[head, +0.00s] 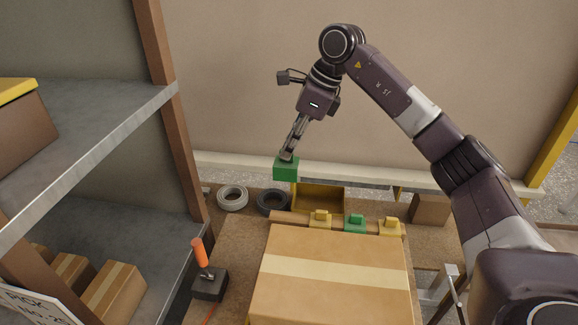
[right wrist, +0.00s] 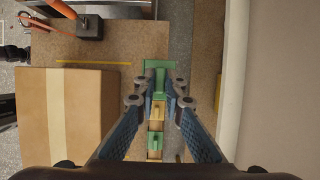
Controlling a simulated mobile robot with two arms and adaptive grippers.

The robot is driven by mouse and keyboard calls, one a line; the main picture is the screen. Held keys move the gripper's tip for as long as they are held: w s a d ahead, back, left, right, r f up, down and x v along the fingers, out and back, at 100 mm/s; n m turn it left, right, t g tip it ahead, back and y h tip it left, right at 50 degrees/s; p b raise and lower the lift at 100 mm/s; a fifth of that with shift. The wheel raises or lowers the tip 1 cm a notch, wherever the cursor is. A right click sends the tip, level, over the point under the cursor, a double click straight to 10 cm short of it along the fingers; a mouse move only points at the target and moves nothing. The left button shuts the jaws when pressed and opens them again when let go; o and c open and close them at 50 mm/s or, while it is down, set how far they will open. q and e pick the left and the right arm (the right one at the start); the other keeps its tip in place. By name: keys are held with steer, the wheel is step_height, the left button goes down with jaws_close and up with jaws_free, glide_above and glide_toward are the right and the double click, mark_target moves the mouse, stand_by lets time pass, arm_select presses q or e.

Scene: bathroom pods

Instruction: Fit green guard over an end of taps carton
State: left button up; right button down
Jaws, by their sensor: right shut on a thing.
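The carton (head: 335,302), brown with a pale tape band, lies on the bench in front of me; I can read no label on it. It is also at the left of the right wrist view (right wrist: 92,120). My right gripper (head: 287,156) is shut on a green guard (head: 286,171) and holds it up beyond the carton's far left corner, apart from it. In the right wrist view the held guard (right wrist: 158,66) is between the fingertips (right wrist: 160,90), which partly hide it. My left gripper is out of view.
A yellow guard (head: 320,218), a green guard (head: 355,223) and another yellow guard (head: 391,226) sit in a row along the carton's far side. Behind are a grey ring (head: 232,197), a dark ring (head: 273,202) and a yellow bin (head: 325,197). An orange-handled tool (head: 199,252) stands at left, beside shelving.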

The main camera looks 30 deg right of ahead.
steer(key=shift+r, duration=0.8)
step_height(320, 180, up, 7)
steer(key=p, duration=0.6)
steer(key=shift+f, duration=0.15)
steer(key=shift+f, duration=0.2)
